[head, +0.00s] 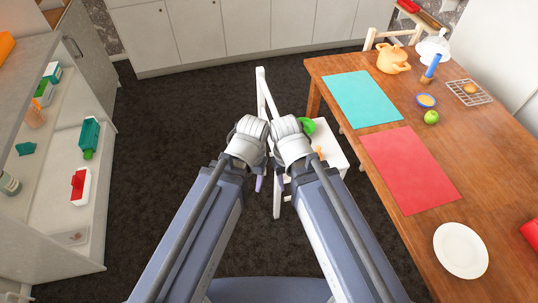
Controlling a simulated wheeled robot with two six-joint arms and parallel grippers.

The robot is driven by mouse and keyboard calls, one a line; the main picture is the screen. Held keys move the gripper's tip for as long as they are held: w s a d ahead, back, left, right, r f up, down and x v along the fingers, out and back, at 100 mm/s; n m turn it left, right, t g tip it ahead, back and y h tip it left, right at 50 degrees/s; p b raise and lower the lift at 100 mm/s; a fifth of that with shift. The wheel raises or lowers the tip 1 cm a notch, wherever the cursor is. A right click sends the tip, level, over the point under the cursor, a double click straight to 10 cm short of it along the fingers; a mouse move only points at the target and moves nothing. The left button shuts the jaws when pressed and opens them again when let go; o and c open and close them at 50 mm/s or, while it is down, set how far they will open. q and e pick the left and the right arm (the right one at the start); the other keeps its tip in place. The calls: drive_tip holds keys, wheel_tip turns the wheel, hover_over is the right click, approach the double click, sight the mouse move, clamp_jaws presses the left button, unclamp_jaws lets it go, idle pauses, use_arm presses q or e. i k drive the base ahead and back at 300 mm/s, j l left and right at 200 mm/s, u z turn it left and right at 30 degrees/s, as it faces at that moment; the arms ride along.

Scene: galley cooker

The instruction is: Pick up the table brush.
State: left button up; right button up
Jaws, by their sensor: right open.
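I cannot pick out the table brush with certainty in the head view. My two arms reach forward from the bottom, and their wrists meet near the middle. My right gripper (281,183) is open, pointing down beside the white chair, with no object visible in it. My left gripper (259,183) hangs close beside it, and its jaws are too small and hidden to read. Both are well left of the wooden table (400,230). A white chair (262,90) is partly hidden behind my wrists, with a green item (308,126) and an orange item (319,152) on its seat.
The table holds a turquoise mat (362,99), red mat (410,168), white plate (461,250), orange teapot (393,60), blue bowl (426,101), green apple (431,117) and wire rack (469,93). Open shelves (50,210) stand left. Dark floor (170,130) between is clear.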

sight(318, 148)
drive_tip(key=i+j, duration=0.15)
drive_tip(key=j, duration=0.15)
drive_tip(key=i+j, duration=0.1)
drive_tip(key=j, duration=0.2)
drive_tip(key=i+j, duration=0.15)
drive_tip(key=j, duration=0.15)
drive_tip(key=i+j+z, duration=0.15)
drive_tip(key=j+z, duration=0.2)
drive_tip(key=j, duration=0.2)
drive_tip(key=z, duration=2)
